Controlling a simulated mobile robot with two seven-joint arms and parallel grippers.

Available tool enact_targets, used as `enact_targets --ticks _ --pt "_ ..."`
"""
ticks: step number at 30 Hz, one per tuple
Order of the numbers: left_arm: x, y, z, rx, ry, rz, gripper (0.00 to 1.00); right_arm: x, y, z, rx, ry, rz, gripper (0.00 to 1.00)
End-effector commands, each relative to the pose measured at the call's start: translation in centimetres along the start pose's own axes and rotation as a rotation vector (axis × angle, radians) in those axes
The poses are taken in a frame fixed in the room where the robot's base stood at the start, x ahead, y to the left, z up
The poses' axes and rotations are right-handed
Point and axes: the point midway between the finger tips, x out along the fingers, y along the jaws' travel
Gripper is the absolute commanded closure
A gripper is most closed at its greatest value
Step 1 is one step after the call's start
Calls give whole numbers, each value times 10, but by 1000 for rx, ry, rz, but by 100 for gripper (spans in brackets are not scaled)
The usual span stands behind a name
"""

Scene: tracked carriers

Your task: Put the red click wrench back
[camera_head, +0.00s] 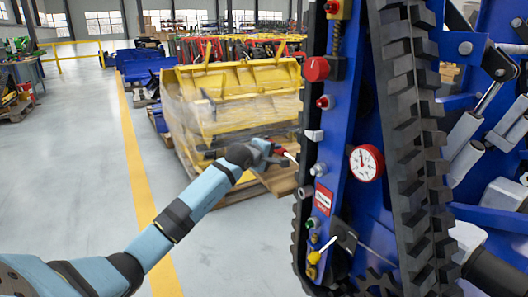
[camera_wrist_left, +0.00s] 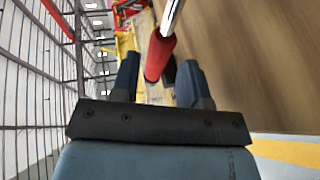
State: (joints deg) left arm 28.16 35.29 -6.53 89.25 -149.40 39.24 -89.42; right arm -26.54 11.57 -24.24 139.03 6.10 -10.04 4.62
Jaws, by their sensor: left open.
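The red click wrench (camera_head: 281,152) has a red handle and a pale shaft, and appears small beside the blue tracked carrier (camera_head: 340,110). In the left wrist view its red handle (camera_wrist_left: 160,57) lies between the fingertips, with the silver shaft running up out of the picture. My left gripper (camera_head: 272,155) is open around the handle end; I cannot tell whether a finger touches it. What supports the wrench is not clear. My right gripper is not in view.
The carrier's side bears a red knob (camera_head: 317,69), a round gauge (camera_head: 366,163) and a yellow-knobbed lever (camera_head: 314,258). A black track (camera_head: 412,130) stands right of it. Yellow parts (camera_head: 235,95) sit on a pallet behind. The floor (camera_head: 75,160) at left is clear.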

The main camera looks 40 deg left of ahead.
Motion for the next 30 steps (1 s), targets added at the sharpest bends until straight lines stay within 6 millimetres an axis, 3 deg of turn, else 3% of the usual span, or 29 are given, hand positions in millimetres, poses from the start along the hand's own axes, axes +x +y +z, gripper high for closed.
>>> enact_targets --ticks 3,10,30 --pt "-27 1 0 3 0 -1 59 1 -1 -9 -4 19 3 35" --pt "-55 0 0 0 -1 0 59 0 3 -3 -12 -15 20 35" --pt "-60 0 0 -1 0 0 59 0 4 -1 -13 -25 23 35"
